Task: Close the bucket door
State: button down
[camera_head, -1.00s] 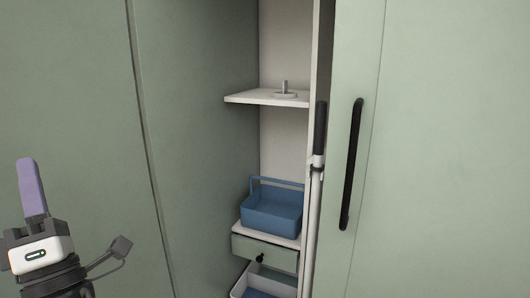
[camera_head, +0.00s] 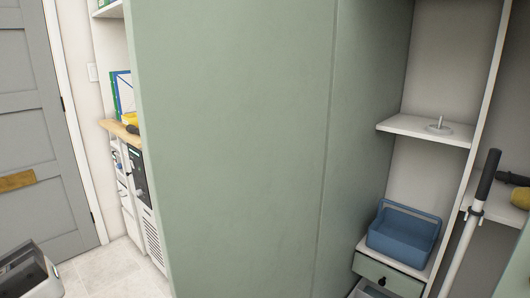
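A large pale green door panel (camera_head: 230,150) fills the middle of the head view. Its left edge stands free in front of the room behind it. Another green panel (camera_head: 365,140) adjoins it on the right, beside the open cupboard. A blue handled bucket (camera_head: 404,235) sits on a shelf inside, in plain view through the opening. No handle shows on the large panel. My gripper is not clearly visible; a grey and dark part at the bottom left corner is cut off, and I cannot tell what it is.
A green drawer (camera_head: 388,276) is below. A pole with a black grip (camera_head: 487,175) stands at right. A grey room door (camera_head: 35,140) and pale floor (camera_head: 125,265) are at left.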

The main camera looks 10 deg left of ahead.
aim_at(231, 97)
jog(key=i+j, duration=0.15)
jog(key=j, duration=0.3)
jog(key=i+j, duration=0.1)
jog(key=j, duration=0.3)
jog(key=i+j, duration=0.15)
jog(key=j, duration=0.3)
jog(key=i+j, duration=0.15)
jog(key=j, duration=0.25)
jog(key=i+j, duration=0.1)
jog(key=j, duration=0.35)
jog(key=i+j, duration=0.15)
jog(key=j, duration=0.25)
jog(key=z, duration=0.4)
jog(key=j+z, duration=0.15)
jog(key=z, duration=0.65)
jog(key=j+z, duration=0.15)
jog(key=z, duration=0.3)
jog(key=k+j+z, duration=0.35)
jog(key=j, duration=0.15)
jog(key=k+j+z, duration=0.35)
jog(key=j, duration=0.1)
